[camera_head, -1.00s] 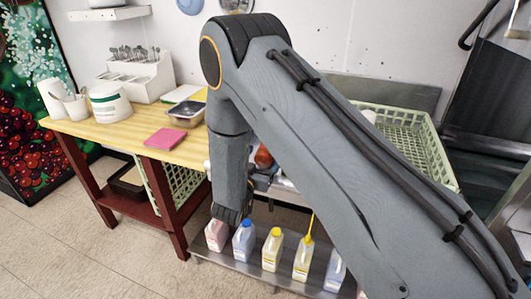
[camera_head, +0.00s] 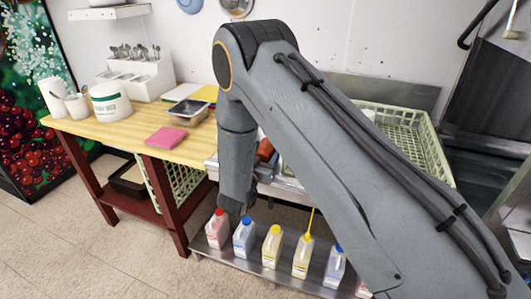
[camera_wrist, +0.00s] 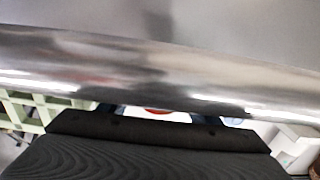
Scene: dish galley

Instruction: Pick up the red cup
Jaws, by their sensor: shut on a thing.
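The red cup (camera_head: 265,150) shows as a small orange-red patch beside my forearm, near the edge of the steel sink counter. Most of it is hidden behind my arm. In the wrist view a thin red sliver of the cup (camera_wrist: 158,110) shows between the finger parts of my gripper (camera_wrist: 160,117). My gripper is shut on the cup. The fingertips are mostly hidden by the dark gripper body and by a shiny steel surface close in front of the camera. I cannot tell how far the cup is above the counter.
The steel counter edge (camera_wrist: 150,75) fills much of the wrist view. A green dish rack (camera_head: 412,135) stands at right. Several bottles, including a red-capped one (camera_head: 217,229), stand on a low shelf below. The wooden table (camera_head: 110,136) at left holds a steel pan (camera_head: 187,111) and a pink cloth (camera_head: 165,136).

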